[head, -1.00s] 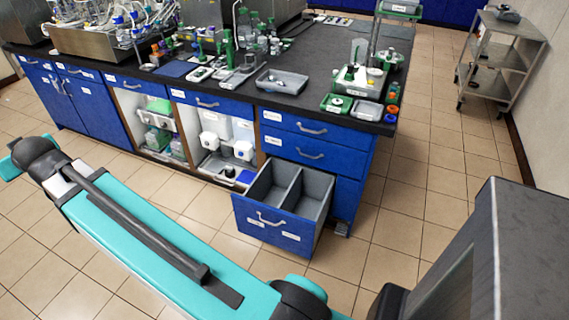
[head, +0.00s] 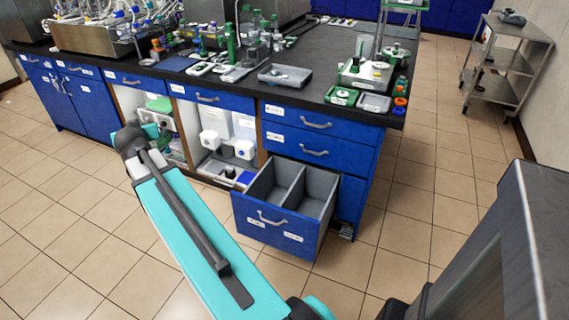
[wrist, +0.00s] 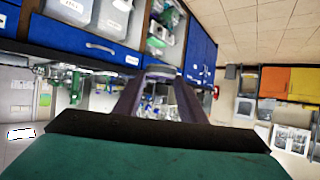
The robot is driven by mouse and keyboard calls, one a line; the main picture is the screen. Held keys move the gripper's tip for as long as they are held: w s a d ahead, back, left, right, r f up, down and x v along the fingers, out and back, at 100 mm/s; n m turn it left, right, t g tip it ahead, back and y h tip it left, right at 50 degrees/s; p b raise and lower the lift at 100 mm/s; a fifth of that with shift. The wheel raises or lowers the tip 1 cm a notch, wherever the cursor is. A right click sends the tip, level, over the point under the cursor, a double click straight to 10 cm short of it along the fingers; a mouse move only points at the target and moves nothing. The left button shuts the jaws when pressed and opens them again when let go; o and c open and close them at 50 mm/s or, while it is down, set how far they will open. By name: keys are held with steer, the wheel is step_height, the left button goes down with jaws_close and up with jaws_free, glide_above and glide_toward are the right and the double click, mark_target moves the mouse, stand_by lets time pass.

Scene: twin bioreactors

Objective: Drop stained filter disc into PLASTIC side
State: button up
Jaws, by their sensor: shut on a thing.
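My gripper (wrist: 158,92) shows in the wrist view, its two dark fingers shut on a small pale rounded thing (wrist: 160,71) at their tips. This looks like the filter disc, but it is blurred and any stain cannot be made out. In the head view, the open blue drawer (head: 272,233) has two grey compartments, left (head: 272,182) and right (head: 316,197), split by a divider. Both look empty from here. Two white labels on its front are too small to read.
The bench's black top (head: 330,60) carries a grey tray (head: 286,76), a green-rimmed tray (head: 342,96) and several bottles. Open cupboard bays stand left of the drawer. A metal cart (head: 505,70) stands at the right wall. Tiled floor before the drawer is clear.

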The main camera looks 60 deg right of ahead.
steer(key=s+d+f+m+g+h+b, duration=0.1)
steer(key=s+d+f+m+g+b, duration=0.15)
steer(key=s+d+f, duration=0.5)
steer(key=s+d+f+m+g+h+b, duration=0.25)
steer(key=s+d+b, duration=0.2)
steer(key=d, duration=0.65)
steer(key=s+d+f+m+g+h+b, duration=0.1)
steer(key=s+d+f+m+g+b, duration=0.15)
steer(key=s+d+f, duration=0.4)
steer(key=s+d+f+m+g+b, duration=0.3)
steer(key=s+d, duration=0.6)
steer(key=s, duration=0.4)
steer(key=s+d+f+m+g+b, duration=0.3)
steer(key=s+d+f+b, duration=0.2)
steer(key=s+d, duration=0.4)
steer(key=s+f, duration=0.1)
steer(key=s, duration=0.2)
steer(key=shift+s+d+f+g+b, duration=0.35)
steer(key=shift+f+m, duration=0.15)
steer(key=shift+m, duration=0.1)
steer(key=shift+f+b, duration=1.05)
steer(key=shift+f, duration=1.8)
